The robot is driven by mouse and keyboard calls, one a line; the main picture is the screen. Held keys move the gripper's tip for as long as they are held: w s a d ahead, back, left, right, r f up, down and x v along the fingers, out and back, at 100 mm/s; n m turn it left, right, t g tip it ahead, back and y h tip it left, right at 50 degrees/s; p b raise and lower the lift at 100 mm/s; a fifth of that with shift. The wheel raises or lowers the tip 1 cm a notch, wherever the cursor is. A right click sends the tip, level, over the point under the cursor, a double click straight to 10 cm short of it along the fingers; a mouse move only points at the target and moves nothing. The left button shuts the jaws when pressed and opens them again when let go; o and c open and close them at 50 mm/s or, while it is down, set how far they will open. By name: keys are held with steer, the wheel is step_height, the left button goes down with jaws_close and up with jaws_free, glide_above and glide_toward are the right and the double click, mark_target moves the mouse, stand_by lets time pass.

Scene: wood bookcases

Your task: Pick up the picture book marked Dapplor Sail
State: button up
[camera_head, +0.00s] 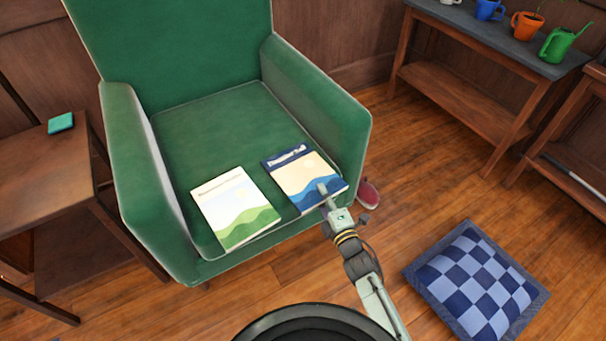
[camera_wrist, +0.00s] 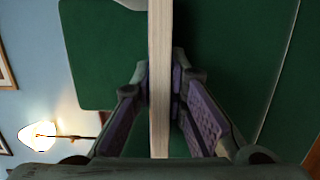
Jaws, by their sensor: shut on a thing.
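The blue picture book (camera_head: 299,178) lies on the right part of the green armchair's seat (camera_head: 190,137) in the head view. Its title is too small to read with certainty. My gripper (camera_head: 325,194) is at its front right edge. In the wrist view, my gripper (camera_wrist: 160,92) is shut on the book, whose page edge (camera_wrist: 160,40) stands between the two fingers. A second book (camera_head: 235,207), white with green hills, lies to the left on the seat, apart from the blue one. Whether the blue book touches the seat is hard to tell.
The chair's right arm (camera_head: 318,100) rises close beside the blue book. A checked cushion (camera_head: 477,283) and a red shoe (camera_head: 368,193) lie on the floor at right. A side table (camera_head: 45,165) stands at left. A bench (camera_head: 500,45) with pots stands at back right.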

jaws_close()
steer(key=shift+r, duration=0.15)
